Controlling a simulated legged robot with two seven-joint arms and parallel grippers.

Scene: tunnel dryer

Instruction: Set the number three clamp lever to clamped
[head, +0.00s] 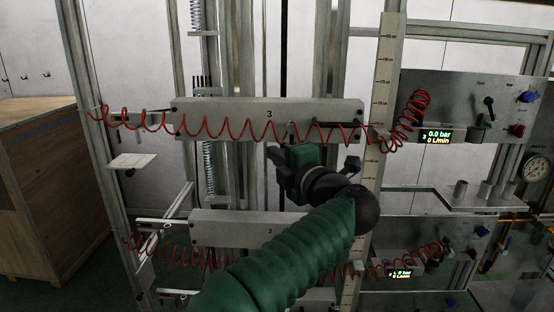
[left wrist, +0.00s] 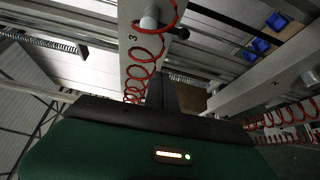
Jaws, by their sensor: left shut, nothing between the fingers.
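The beam marked 3 (head: 225,117) runs across the middle of the head view. On its right half is a dark horizontal bar (head: 338,125), which looks like the clamp lever; I cannot tell its setting. A short grey post (head: 292,130) stands left of the bar. My left gripper (head: 273,154) is just below the beam, shut and empty, and appears apart from the bar. In the left wrist view, the dark fingers (left wrist: 162,92) point up toward the beam (left wrist: 133,45), with a grey cylinder (left wrist: 149,18) and a dark piece (left wrist: 179,32) beyond. My right gripper is not in view.
A red coiled hose (head: 235,130) hangs along the beam close above my gripper. The beam marked 2 (head: 240,218) lies below, behind my left arm. A ruled upright (head: 385,80) and a control panel with a display (head: 436,136) stand right. A wooden crate (head: 50,190) stands left.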

